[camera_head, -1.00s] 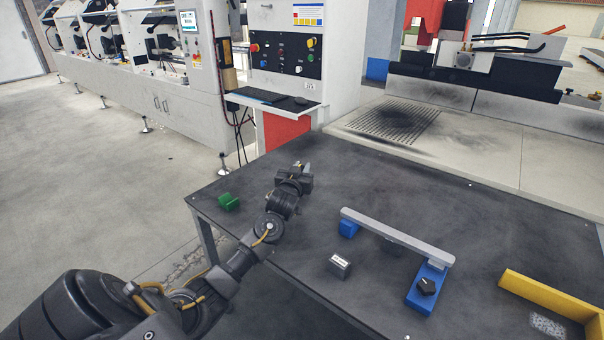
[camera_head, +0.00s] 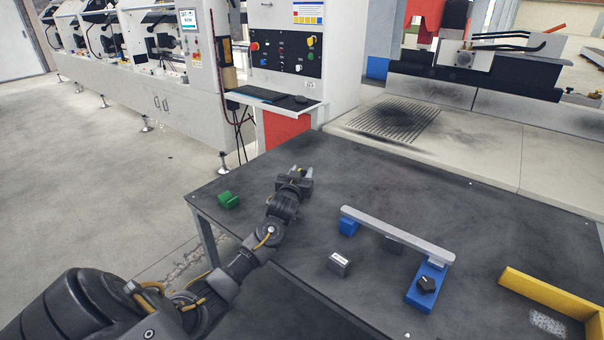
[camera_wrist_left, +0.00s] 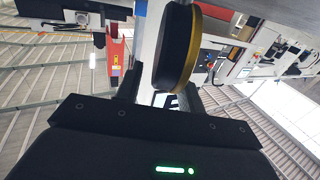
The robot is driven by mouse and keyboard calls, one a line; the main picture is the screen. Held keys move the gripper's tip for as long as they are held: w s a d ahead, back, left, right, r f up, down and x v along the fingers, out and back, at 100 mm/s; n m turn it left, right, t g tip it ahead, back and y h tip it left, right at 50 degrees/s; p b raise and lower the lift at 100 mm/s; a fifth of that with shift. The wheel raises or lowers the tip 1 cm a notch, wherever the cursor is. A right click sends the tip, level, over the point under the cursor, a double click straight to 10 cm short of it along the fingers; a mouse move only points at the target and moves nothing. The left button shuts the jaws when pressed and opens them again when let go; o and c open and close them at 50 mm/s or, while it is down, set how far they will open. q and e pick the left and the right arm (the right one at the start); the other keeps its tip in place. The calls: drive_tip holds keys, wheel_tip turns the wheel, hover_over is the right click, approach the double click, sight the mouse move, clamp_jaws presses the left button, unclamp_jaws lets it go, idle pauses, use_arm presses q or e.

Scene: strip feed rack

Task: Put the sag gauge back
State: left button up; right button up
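A small grey block (camera_head: 339,264) with a white label lies on the dark table in front of the bar; the label is too small to read. A dark block (camera_head: 393,244) shows partly behind the grey bar (camera_head: 398,234). I cannot tell which of these is the sag gauge. My left gripper (camera_head: 300,171) is above the table's left part, apart from both blocks. My right gripper is out of view.
The bar rests on blue supports (camera_head: 425,290), one with a black knob. A yellow angle (camera_head: 545,293) stands at the right. The table (camera_head: 360,180) is clear behind the bar.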

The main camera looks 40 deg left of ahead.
use_arm(q)
drive_tip(key=shift+o, duration=0.2)
drive_tip(key=shift+f, duration=0.2)
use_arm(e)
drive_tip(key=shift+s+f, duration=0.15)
use_arm(q)
drive_tip(key=shift+r, duration=0.1)
drive_tip(key=shift+r, duration=0.35)
drive_tip(key=shift+s+d, duration=0.2)
drive_tip(key=shift+s, duration=0.15)
drive_tip(key=v, duration=1.1)
drive_tip(key=shift+r+p, duration=0.25)
drive_tip(key=shift+p, duration=0.2)
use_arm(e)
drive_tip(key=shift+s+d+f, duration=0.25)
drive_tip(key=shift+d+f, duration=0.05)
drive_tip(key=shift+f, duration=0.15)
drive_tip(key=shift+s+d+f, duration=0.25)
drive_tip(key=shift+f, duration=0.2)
